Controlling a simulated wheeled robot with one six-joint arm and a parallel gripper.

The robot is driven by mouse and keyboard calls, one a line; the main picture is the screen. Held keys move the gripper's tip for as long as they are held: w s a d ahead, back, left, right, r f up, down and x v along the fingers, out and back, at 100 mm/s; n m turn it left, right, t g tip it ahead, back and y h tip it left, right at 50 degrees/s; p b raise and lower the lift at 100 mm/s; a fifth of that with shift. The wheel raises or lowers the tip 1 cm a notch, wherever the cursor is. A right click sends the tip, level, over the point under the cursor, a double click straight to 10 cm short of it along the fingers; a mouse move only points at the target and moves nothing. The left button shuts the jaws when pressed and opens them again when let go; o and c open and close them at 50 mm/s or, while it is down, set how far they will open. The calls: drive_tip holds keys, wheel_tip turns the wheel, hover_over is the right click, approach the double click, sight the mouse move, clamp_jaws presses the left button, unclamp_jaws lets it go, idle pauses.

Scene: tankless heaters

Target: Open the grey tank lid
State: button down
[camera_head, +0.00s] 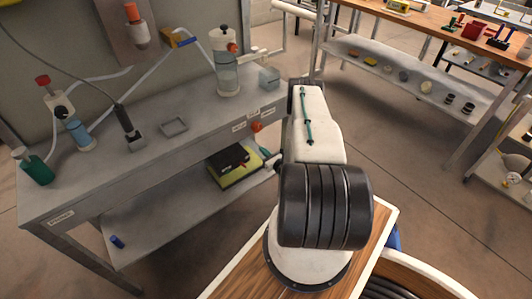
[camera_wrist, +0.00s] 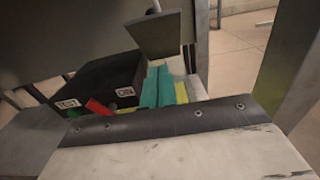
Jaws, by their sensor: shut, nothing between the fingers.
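I cannot tell for sure which part is the grey tank lid. A clear grey cylindrical tank (camera_head: 228,78) with a pale top and a red-orange fitting stands upright on the bench. A dark box (camera_head: 229,160) lies on the lower shelf, on a yellow-green item; the wrist view shows this box (camera_wrist: 95,85) with white labels. My gripper (camera_wrist: 160,84) has teal fingers, close together and empty, pointing toward the lower shelf area right of the box. In the head view its fingertips (camera_head: 265,153) show just left of my arm; the rest is hidden.
The grey bench (camera_head: 105,165) holds a green bottle (camera_head: 35,166), a small tray (camera_head: 173,126), a clear grey container (camera_head: 269,77) and hoses. A grey wedge-shaped piece (camera_wrist: 158,36) hangs above the fingers. A wooden table (camera_head: 440,25) stands behind; floor lies open between.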

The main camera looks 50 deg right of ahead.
drive_tip(key=x, duration=0.5)
drive_tip(key=shift+w+r, duration=0.15)
drive_tip(key=shift+w, duration=0.2)
drive_tip(key=shift+w+d+r, duration=0.25)
drive_tip(key=shift+w+r, duration=0.45)
drive_tip(key=shift+r, duration=0.2)
drive_tip(key=shift+w+r, duration=0.4)
drive_tip(key=shift+w, duration=0.05)
